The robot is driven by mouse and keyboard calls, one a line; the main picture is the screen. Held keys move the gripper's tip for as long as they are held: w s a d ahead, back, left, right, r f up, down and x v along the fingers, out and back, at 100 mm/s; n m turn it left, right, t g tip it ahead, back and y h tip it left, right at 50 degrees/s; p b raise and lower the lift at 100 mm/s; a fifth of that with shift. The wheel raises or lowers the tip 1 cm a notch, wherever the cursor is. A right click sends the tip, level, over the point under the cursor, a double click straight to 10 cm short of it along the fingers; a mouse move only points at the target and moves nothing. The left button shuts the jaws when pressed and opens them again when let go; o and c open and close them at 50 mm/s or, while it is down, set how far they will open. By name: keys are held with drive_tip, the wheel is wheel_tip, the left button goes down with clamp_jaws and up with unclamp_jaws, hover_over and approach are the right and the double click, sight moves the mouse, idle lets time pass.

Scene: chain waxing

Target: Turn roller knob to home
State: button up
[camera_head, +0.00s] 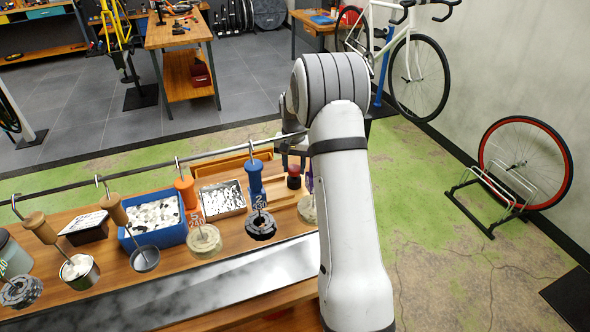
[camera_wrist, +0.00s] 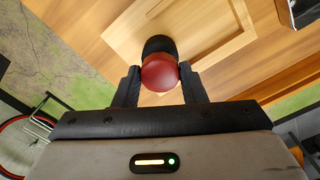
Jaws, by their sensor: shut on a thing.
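The roller knob (camera_wrist: 160,72) is a round red knob on a black base, standing on a light wooden panel in the wrist view. My gripper (camera_wrist: 158,76) has its two black fingers on either side of the red knob and is shut on it. In the head view the knob (camera_head: 293,176) shows red over black near the right end of the workbench, beside my arm. My gripper (camera_head: 293,145) is partly hidden there behind my own arm. I cannot tell the knob's turn angle or a home mark.
Several tools hang by hooks from a metal rail (camera_head: 140,172) over the bench, including a blue-handled one (camera_head: 254,178) close to my gripper. A blue bin (camera_head: 155,240) and a metal tray (camera_head: 222,198) of white pieces stand left. A shiny metal strip (camera_head: 170,292) runs along the front.

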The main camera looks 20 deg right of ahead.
sight(294, 167)
drive_tip(key=shift+m+b, duration=0.4)
drive_tip(key=shift+m, duration=0.7)
drive_tip(key=shift+r, duration=0.1)
drive_tip(key=o, duration=1)
wheel_tip(294, 167, up, 8)
drive_tip(key=shift+f+b, duration=0.15)
drive_tip(key=shift+b, duration=0.6)
